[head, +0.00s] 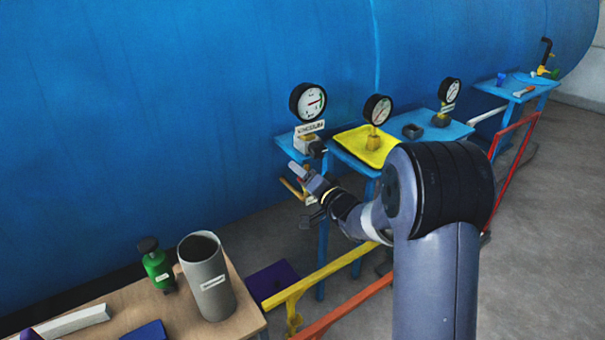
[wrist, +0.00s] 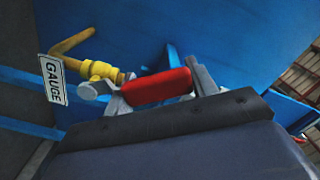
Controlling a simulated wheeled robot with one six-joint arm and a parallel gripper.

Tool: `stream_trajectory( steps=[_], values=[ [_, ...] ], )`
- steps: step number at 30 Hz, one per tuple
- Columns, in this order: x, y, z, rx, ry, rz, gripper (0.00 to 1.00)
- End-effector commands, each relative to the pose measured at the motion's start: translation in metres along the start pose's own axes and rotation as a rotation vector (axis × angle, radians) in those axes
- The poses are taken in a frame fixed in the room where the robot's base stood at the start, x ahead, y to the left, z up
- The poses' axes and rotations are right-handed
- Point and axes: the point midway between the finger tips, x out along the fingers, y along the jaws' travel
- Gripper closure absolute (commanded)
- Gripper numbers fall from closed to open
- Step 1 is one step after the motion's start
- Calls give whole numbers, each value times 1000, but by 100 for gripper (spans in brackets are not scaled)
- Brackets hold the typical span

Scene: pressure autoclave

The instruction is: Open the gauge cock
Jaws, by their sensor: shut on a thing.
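The gauge cock (wrist: 102,70) is a yellow brass valve with a bent brass pipe, in the upper left of the wrist view. Its red handle (wrist: 156,87) reaches right from the valve body. A white tag reading GAUGE (wrist: 53,80) hangs at its left. My gripper (wrist: 160,90) is shut on the red handle, one grey finger at each end of the visible red part. In the head view my gripper (head: 312,190) is beside the brass pipe (head: 291,188), below the small blue shelf; there the handle is hidden.
The big blue vessel (head: 180,110) fills the back. Above my gripper are a labelled pressure gauge (head: 308,101) and a blue shelf (head: 290,146). A yellow tray (head: 352,148) with another gauge is to the right. A yellow rail (head: 335,267) and a wooden table (head: 190,318) stand in front.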

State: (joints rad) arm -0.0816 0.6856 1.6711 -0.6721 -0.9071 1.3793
Motion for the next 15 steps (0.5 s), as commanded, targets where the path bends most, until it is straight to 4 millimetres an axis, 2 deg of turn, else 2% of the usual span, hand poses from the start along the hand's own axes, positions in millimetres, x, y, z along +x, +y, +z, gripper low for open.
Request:
stream_trajectory(
  steps=[10,11,15],
  values=[
    [0,0,0,4,1,0,86],
    [0,0,0,3,1,0,44],
    [0,0,0,3,1,0,36]
  ],
)
